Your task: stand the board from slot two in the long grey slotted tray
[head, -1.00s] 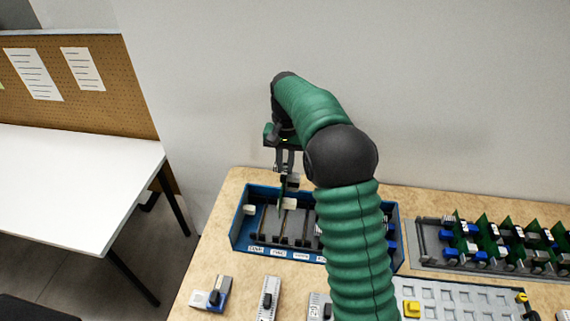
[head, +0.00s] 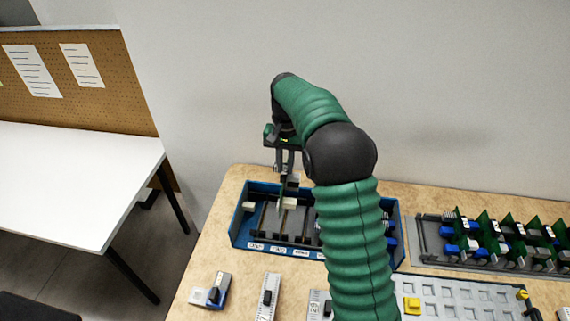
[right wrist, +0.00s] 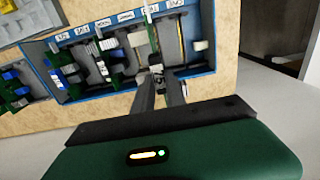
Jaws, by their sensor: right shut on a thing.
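My right gripper (head: 285,180) points down over the left part of the blue box (head: 236,230). It is shut on the upper end of a thin green board, near the second label from the left. The board (right wrist: 153,36) shows edge-on in the right wrist view, beneath the fingers (right wrist: 161,78). How deep its lower edge sits in the slot is hidden. The long grey slotted tray (head: 423,243) lies to the right of the box, with several green boards standing in it. My right arm hides the middle and right of the box. My left gripper is not in view.
A pale grey tray with square recesses (head: 455,291) and a yellow piece lies front right. Several small grey modules (head: 268,297) lie along the front of the wooden table. A wall rises close behind. A white table (head: 75,185) stands apart on the left.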

